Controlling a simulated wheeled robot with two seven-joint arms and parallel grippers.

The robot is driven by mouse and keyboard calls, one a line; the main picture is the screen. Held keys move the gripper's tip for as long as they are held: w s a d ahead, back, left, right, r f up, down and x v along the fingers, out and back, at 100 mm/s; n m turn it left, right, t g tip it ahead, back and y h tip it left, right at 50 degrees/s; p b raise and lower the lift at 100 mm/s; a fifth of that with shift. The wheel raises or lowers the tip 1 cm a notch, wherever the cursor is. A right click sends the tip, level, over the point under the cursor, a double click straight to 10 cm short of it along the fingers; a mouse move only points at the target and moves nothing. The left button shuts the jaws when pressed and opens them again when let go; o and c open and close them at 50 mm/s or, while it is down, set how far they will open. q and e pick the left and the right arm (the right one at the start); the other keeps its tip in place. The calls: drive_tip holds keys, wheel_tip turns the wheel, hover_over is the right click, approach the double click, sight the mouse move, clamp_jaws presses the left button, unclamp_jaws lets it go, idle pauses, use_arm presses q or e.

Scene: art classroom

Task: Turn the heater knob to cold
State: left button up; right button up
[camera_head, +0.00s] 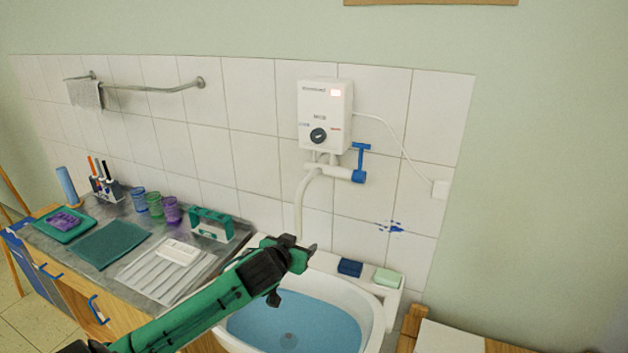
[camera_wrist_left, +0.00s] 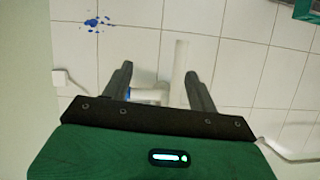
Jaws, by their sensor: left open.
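The white water heater (camera_head: 326,100) hangs on the tiled wall in the head view. Its round dark knob (camera_head: 318,135) is on the lower front, between small blue and red marks; its exact pointing is too small to tell. My left gripper (camera_head: 305,249) is open and empty, below the heater, over the back of the sink. In the left wrist view its fingers (camera_wrist_left: 158,74) are apart, with the white pipe (camera_wrist_left: 180,60) seen between them. The knob is not in the wrist view. My right gripper is not in view.
A blue-handled valve (camera_head: 360,165) and pipes sit under the heater. The sink (camera_head: 370,310) holds blue water, with a dark blue block (camera_head: 350,268) and a green block (camera_head: 388,277) on its rim. Cups, brushes and a teal holder (camera_head: 212,224) crowd the left counter.

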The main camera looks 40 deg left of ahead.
sight(316, 138)
use_arm(q)
drive_tip(key=w+a+r+n+t, duration=0.1)
drive_tip(key=w+a+r+t, duration=0.1)
drive_tip(key=r, duration=0.8)
drive_tip(key=w+a+r+t, duration=0.2)
drive_tip(key=a+r, duration=0.1)
drive_tip(key=r, duration=0.8)
drive_tip(key=p+x, duration=0.6)
drive_tip(key=x, duration=0.6)
drive_tip(key=shift+w+a, duration=0.15)
drive_tip(key=shift+w, duration=0.2)
drive_tip(key=shift+w+a+f+p, duration=0.15)
drive_tip(key=shift+w+p, duration=0.15)
drive_tip(key=shift+w, duration=0.2)
drive_tip(key=shift+c, duration=0.2)
drive_tip(key=c, duration=0.9)
